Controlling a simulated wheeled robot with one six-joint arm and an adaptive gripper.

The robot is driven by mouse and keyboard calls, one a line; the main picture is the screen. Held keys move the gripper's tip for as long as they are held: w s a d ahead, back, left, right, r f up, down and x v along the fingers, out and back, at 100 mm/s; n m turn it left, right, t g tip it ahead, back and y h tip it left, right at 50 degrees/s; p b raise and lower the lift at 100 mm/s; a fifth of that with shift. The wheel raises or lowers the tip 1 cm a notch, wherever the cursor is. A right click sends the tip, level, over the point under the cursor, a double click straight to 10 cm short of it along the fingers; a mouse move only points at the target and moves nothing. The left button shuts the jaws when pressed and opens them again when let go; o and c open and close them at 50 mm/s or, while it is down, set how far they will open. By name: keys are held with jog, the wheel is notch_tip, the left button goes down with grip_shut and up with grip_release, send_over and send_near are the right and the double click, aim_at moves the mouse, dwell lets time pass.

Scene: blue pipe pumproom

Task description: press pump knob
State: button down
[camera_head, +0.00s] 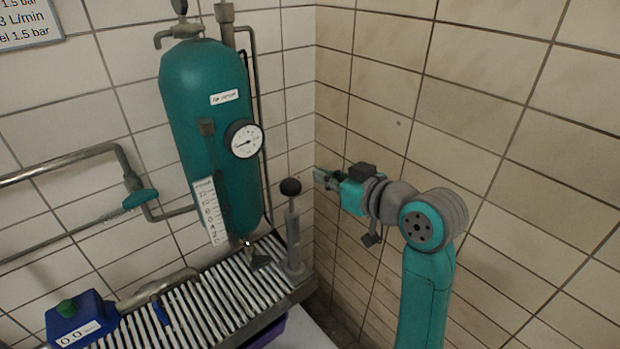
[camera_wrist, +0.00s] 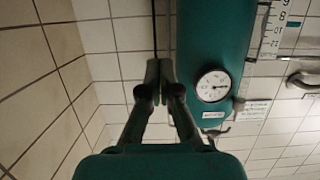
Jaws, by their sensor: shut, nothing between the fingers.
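The pump knob (camera_head: 290,187) is a round black knob on top of an upright grey pump rod (camera_head: 293,235). It stands at the right end of a slatted rack, in front of the wall corner. My gripper (camera_head: 318,177) is just right of the knob in the head view and slightly higher in the picture. A small gap shows between them. In the wrist view my gripper's fingers (camera_wrist: 159,78) are together with nothing between them. The knob does not show clearly in the wrist view.
A teal tank (camera_head: 205,110) with a round gauge (camera_head: 244,139) stands left of the pump. The slatted rack (camera_head: 215,305) carries a blue box (camera_head: 82,318) with a green button at its left. Pipes with a green valve handle (camera_head: 140,198) run along the left wall. A tiled wall is close at right.

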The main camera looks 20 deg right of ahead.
send_over(297, 188)
notch_tip(297, 188, down, 2)
notch_tip(297, 188, down, 3)
jog(key=shift+f, duration=0.6)
jog(key=shift+f, duration=3.2)
